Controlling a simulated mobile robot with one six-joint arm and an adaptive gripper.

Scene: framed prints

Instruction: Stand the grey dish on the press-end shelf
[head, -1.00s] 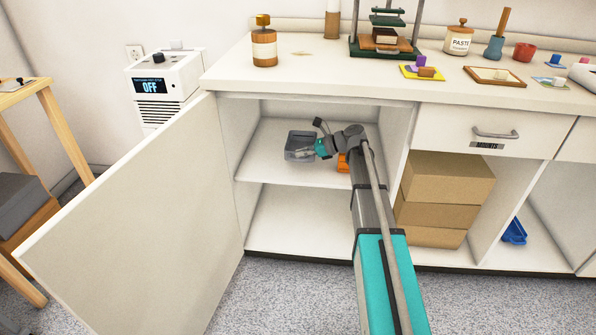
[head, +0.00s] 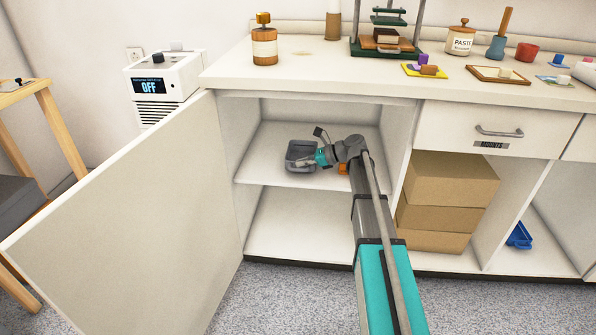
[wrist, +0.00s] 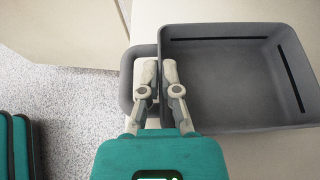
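The grey dish (head: 301,146) is a rectangular tray with a dark hollow, inside the open cabinet at its upper shelf (head: 263,172). It looks upright; I cannot tell whether it touches the shelf. In the wrist view the dish (wrist: 225,85) lies to the right, with a loop handle on its left side. My gripper (wrist: 158,72) straddles the dish's left wall, one finger inside and one outside, nearly closed on it. In the head view my gripper (head: 318,158) reaches in from the right.
The cabinet door (head: 130,220) stands open at left. Stacked brown boxes (head: 447,205) fill the bay to the right. A press (head: 386,40) stands on the counter. The lower cabinet floor is clear.

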